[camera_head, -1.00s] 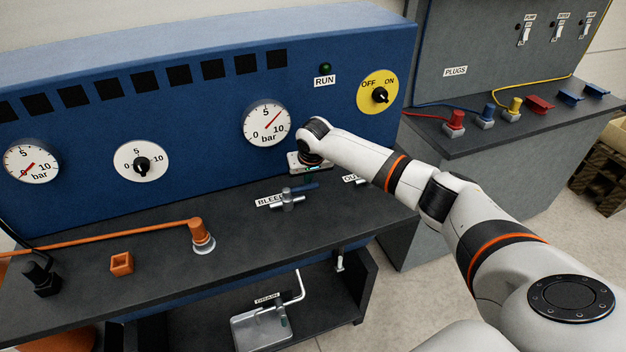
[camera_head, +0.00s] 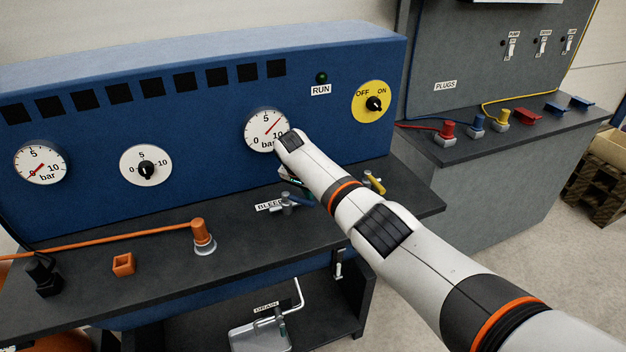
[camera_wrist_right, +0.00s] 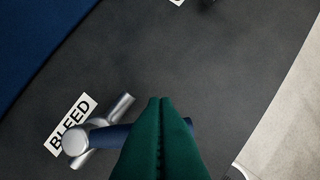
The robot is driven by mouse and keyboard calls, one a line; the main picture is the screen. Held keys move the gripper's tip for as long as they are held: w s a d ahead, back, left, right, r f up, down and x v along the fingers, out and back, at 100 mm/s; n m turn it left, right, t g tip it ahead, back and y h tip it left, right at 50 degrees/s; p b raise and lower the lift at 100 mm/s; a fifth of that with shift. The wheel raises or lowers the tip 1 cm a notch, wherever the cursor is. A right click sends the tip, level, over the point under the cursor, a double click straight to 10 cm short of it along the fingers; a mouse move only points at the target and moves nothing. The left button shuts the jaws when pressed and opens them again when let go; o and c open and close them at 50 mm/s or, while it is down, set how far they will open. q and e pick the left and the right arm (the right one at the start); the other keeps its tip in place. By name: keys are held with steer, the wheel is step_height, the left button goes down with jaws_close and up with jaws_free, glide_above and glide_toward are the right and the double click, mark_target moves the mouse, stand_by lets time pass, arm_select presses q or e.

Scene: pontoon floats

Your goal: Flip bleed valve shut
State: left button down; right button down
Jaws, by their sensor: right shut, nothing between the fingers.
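The bleed valve (camera_head: 287,202) has a silver body and a blue lever, and sits on the dark bench top beside its BLEED label (camera_head: 269,206). My left gripper is not in view.
A yellow-handled valve (camera_head: 375,183) stands right of my right forearm. The blue panel (camera_head: 200,120) with gauges rises behind the bench. An orange plug (camera_head: 203,235) and an orange socket (camera_head: 123,264) are on the left, and a drain tray (camera_head: 262,335) is below.

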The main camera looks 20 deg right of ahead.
steer(key=shift+s+a+m+g, duration=0.3)
steer(key=shift+s+a+m, duration=0.2)
steer(key=shift+m, duration=0.5)
steer(key=m, duration=0.1)
steer(key=s+a+m+g, duration=0.1)
steer(key=m, duration=0.1)
steer(key=shift+a+h+b, duration=0.3)
steer(key=shift+h+b, duration=0.1)
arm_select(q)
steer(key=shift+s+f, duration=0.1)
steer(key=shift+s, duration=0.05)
arm_select(e)
steer(key=shift+s+a, duration=0.15)
steer(key=shift+a, duration=0.6)
